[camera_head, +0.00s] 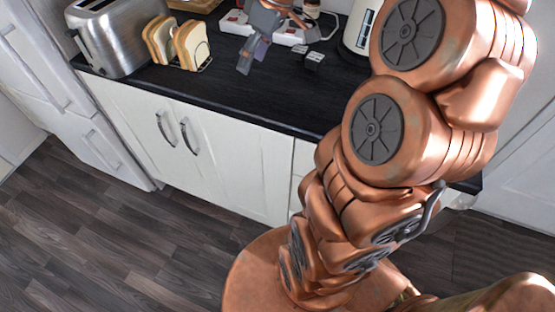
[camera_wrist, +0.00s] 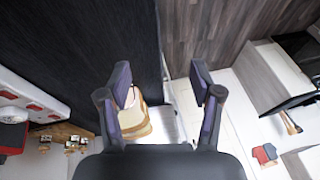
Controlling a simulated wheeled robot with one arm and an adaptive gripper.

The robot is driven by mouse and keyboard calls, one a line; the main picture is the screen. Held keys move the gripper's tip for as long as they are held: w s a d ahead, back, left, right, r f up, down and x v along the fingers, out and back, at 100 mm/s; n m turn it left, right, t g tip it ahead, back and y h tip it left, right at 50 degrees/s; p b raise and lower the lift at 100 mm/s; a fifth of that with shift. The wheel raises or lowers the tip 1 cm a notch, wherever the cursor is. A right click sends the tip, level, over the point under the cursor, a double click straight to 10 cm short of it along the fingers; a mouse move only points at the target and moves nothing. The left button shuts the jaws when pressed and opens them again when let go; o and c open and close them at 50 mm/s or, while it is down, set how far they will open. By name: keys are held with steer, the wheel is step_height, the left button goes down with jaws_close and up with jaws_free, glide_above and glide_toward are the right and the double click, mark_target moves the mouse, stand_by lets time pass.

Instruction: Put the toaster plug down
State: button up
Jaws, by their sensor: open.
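A small black plug-like block (camera_head: 314,58) with pale marks lies on the dark worktop, right of my gripper; I cannot tell for sure that it is the toaster plug. The steel toaster (camera_head: 115,35) stands at the worktop's left end. My gripper (camera_head: 252,57) is above the worktop, between the bread rack and the black block. In the wrist view my gripper (camera_wrist: 161,82) has its two fingers wide apart with nothing held between them. No plug or cord shows in the jaws.
Bread slices (camera_head: 178,42) stand in a rack left of my gripper. A white socket strip (camera_head: 236,22) with red switches lies behind it, also in the wrist view (camera_wrist: 35,92). A cream kettle (camera_head: 359,28) stands right. The worktop's front strip (camera_head: 240,95) is clear.

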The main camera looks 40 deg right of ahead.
steer(key=s+a+f+m+g+h, duration=0.1)
steer(key=s+a+f, duration=0.2)
steer(key=s, duration=0.5)
steer(key=s+a+f+m+g+h, duration=0.1)
steer(key=s+a+f+m, duration=0.1)
steer(key=s+a, duration=0.3)
steer(key=s+a+f+m+g+h, duration=0.1)
steer(key=s+a+f, duration=0.3)
steer(key=s, duration=0.7)
steer(key=shift+f+m+g+h, duration=0.4)
steer(key=shift+f+m+g, duration=0.1)
steer(key=shift+m, duration=0.2)
steer(key=shift+r, duration=0.15)
